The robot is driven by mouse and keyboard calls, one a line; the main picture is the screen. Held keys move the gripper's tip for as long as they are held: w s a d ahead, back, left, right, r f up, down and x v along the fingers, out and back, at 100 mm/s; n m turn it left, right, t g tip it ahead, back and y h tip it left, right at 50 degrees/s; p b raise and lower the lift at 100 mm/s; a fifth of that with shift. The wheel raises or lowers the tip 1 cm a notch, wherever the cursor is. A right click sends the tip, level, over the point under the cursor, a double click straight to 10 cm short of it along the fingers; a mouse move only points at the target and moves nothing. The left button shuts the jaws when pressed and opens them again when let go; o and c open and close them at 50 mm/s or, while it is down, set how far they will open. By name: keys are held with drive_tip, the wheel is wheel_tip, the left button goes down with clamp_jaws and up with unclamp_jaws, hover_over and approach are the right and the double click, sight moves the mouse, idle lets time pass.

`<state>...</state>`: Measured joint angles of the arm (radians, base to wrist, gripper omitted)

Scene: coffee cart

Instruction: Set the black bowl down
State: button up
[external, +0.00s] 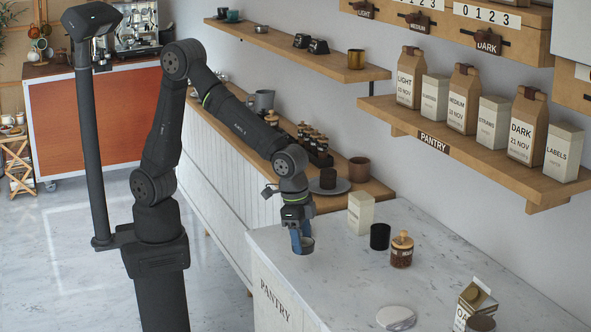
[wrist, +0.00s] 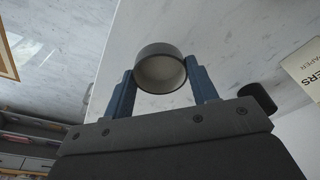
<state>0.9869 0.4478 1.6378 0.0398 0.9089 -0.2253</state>
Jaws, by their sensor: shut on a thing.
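My gripper (external: 299,247) is over the near left end of the white marble counter (external: 345,283). Its blue fingers are shut on a small round dark bowl (external: 307,245). In the wrist view the bowl (wrist: 160,69) sits between the two fingertips (wrist: 161,84), with its dark outer wall and pale inside showing. I cannot tell whether its base touches the counter. The fingers hide part of the bowl in the external view.
A black cup (external: 380,237), a wood-lidded jar (external: 402,250) and a cream box (external: 360,213) stand right of my gripper. A pale round disc (external: 396,318) and a carton (external: 475,303) are nearer the front. Bare marble lies between. The counter's left edge is close.

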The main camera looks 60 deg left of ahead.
sight(304, 252)
drive_tip(key=shift+w+f, duration=0.4)
drive_tip(key=shift+f, duration=1.8)
drive_tip(key=shift+f, duration=0.1)
drive_tip(key=o, duration=1)
drive_tip(key=shift+f, duration=0.1)
wheel_tip(304, 252, up, 12)
drive_tip(key=s+a, duration=0.1)
drive_tip(key=shift+s+a, duration=0.2)
